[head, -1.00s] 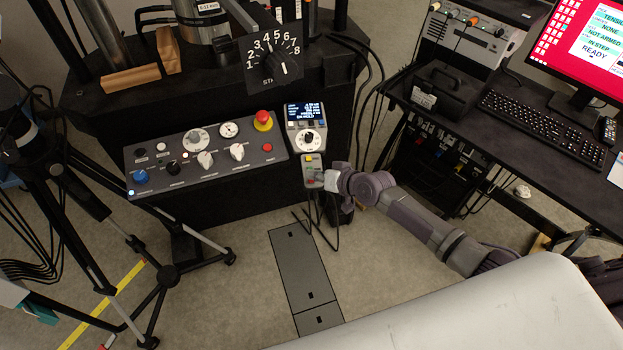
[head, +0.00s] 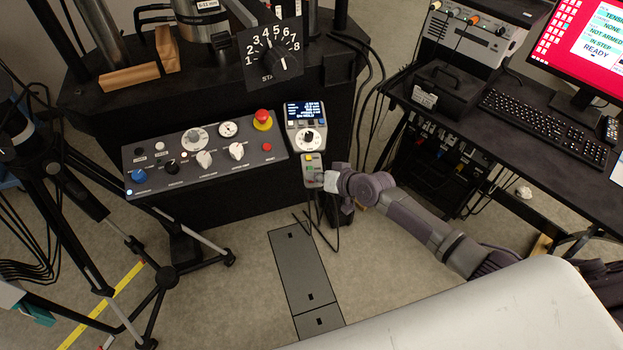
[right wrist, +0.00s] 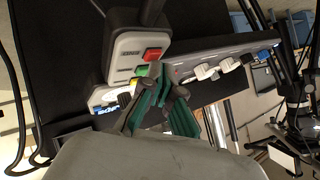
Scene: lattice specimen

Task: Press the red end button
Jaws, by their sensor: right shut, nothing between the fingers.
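The hand-held button box (head: 312,170) hangs at the front of the machine, below the small display unit. In the right wrist view the box (right wrist: 125,48) shows a red button (right wrist: 153,54), a green button (right wrist: 142,70) and a yellow one (right wrist: 135,83) in a row. The red one is at the cable end. My right gripper (head: 318,181) is shut and empty at the box's lower end in the head view. In the right wrist view its fingertips (right wrist: 160,72) are close to the red and green buttons; contact cannot be told. My left gripper is not in view.
A sloped control panel (head: 190,178) with knobs, a small red button (head: 267,147) and a red mushroom button (head: 262,117) is left of the box. The display unit (head: 306,122) is above it. A desk (head: 470,112) stands right, a tripod (head: 110,230) left.

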